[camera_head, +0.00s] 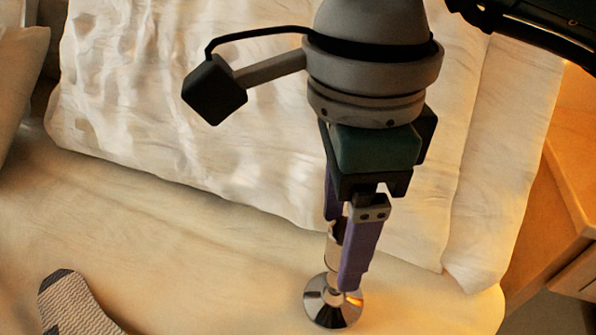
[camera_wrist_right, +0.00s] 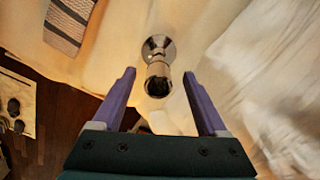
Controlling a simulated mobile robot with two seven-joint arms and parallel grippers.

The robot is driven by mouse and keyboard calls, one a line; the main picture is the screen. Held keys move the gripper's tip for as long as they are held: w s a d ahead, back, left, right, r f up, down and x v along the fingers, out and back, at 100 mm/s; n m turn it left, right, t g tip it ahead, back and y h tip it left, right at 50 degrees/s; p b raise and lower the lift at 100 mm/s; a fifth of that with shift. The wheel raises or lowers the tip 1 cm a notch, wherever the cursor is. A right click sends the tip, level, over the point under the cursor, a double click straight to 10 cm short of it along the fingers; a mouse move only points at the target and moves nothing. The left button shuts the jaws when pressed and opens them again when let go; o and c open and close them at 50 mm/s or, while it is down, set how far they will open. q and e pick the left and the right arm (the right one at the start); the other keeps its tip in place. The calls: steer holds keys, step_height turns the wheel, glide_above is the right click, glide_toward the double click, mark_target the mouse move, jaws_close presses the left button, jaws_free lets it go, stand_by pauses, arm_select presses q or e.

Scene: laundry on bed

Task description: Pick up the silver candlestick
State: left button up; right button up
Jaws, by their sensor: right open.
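The silver candlestick (camera_head: 322,309) stands upright on the bed, its round shiny base showing below my right gripper (camera_head: 345,285) in the head view. The gripper's purple fingers hide part of its stem. In the right wrist view the candlestick (camera_wrist_right: 158,50) lies ahead of and between the two open fingers of my right gripper (camera_wrist_right: 158,82). Its dark open top end faces the camera, with a gap to each finger. My left gripper is not in view.
A white rumpled pillow (camera_head: 180,110) or bedding lies behind the candlestick. A patterned grey cloth (camera_head: 75,305) lies at the lower left; it also shows in the right wrist view (camera_wrist_right: 70,22). A wooden nightstand (camera_head: 570,190) stands at the right edge. Bare sheet lies left of the candlestick.

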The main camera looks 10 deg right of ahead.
steer(key=b, duration=0.1)
glide_above(331, 310)
steer(key=w+d, duration=0.1)
steer(key=w, duration=0.1)
steer(key=f, duration=0.5)
steer(key=shift+s+f, duration=0.25)
steer(key=shift+f, duration=0.1)
jaws_close()
